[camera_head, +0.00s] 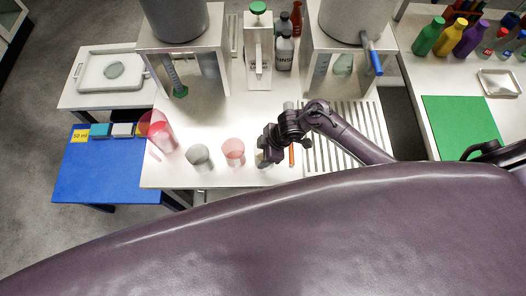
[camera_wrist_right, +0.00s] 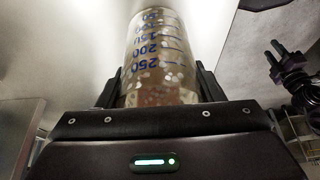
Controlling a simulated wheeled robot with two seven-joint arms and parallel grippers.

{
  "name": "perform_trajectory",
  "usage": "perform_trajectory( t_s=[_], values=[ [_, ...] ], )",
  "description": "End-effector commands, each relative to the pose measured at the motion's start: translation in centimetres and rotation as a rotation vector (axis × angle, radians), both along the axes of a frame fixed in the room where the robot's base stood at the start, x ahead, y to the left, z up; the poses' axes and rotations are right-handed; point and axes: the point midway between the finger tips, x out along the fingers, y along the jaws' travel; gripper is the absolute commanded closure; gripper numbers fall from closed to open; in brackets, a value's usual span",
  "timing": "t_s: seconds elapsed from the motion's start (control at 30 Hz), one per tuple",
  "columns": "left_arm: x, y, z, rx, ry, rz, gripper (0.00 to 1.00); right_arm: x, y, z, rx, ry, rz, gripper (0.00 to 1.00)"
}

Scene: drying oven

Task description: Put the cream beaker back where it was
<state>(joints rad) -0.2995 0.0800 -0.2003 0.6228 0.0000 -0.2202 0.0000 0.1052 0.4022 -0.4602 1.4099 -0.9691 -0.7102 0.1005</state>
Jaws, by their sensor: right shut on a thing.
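My right gripper (camera_head: 268,150) is over the front part of the white bench, right of the red beaker. In the right wrist view its two fingers (camera_wrist_right: 160,88) are shut on a clear beaker (camera_wrist_right: 160,60) with blue volume marks and pale, speckled brownish contents. This looks like the cream beaker; its colour is hard to tell there. In the head view only a pale bit of it (camera_head: 261,158) shows beside the gripper, which hides the rest. I cannot tell whether its base touches the bench.
A grey beaker (camera_head: 198,157), a red beaker (camera_head: 233,151) and a larger pink-red vessel (camera_head: 160,134) stand left of the gripper. An orange stick (camera_head: 291,154) and a slatted rack (camera_head: 345,135) are at its right. A blue table (camera_head: 105,175) adjoins the bench at left.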

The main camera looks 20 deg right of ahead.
Motion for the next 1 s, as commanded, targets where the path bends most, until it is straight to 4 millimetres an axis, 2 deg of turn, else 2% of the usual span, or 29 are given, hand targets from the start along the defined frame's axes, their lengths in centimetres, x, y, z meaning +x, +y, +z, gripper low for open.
perform_trajectory(
  t_s=[0.27,0.3,0.47,0.77,0.87,1.0],
  values=[
    [-0.1,0.0,-0.3,0.0,0.002,0.0,0.64,0.0,0.0,-0.3,0.0,-0.001,0.0,0.67],
    [-0.1,0.0,-0.3,0.0,0.002,0.0,0.64,0.0,0.0,-0.3,0.0,-0.001,0.0,0.38],
    [-0.2,0.0,-0.2,0.001,0.003,0.0,0.64,0.0,0.0,-0.2,0.0,0.0,0.0,0.18],
    [-0.2,0.0,-0.1,0.001,0.003,0.0,0.64,0.0,0.0,0.0,0.0,0.0,0.0,0.18],
    [-0.2,0.0,0.1,0.001,0.004,0.0,0.64,0.0,-0.3,0.7,-0.001,-0.002,0.0,0.18],
    [-0.2,0.0,0.5,0.001,0.004,0.0,0.64,-0.2,-1.2,3.0,-0.002,-0.003,0.002,0.18]
  ],
)
